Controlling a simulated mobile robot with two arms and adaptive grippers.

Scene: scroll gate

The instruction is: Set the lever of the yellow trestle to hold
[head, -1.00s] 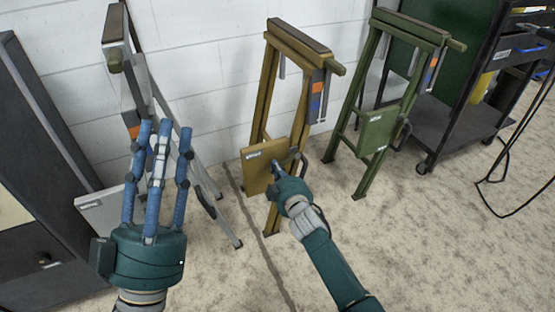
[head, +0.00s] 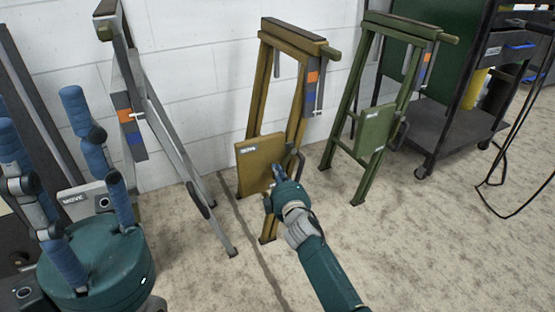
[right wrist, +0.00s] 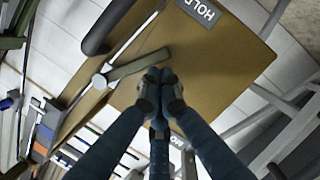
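The yellow trestle (head: 284,75) stands folded out by the wall, with a yellow plate (head: 260,165) low on its front. In the right wrist view the plate (right wrist: 215,70) carries a HOLD label (right wrist: 199,10). A dark olive lever (right wrist: 138,66) runs from a round pivot across the plate; its free end lies close to my fingertips. My right gripper (head: 278,171) is at the plate's right part. Its blue fingers (right wrist: 158,80) are drawn together, with nothing visible between them; contact with the lever cannot be told. My left gripper (head: 75,150) is open and empty at lower left.
A green trestle (head: 398,75) stands to the right and a grey trestle (head: 152,110) with a MOVE label to the left. A dark cart (head: 450,135) with a trailing black cable (head: 482,190) is at far right. The front right floor is clear.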

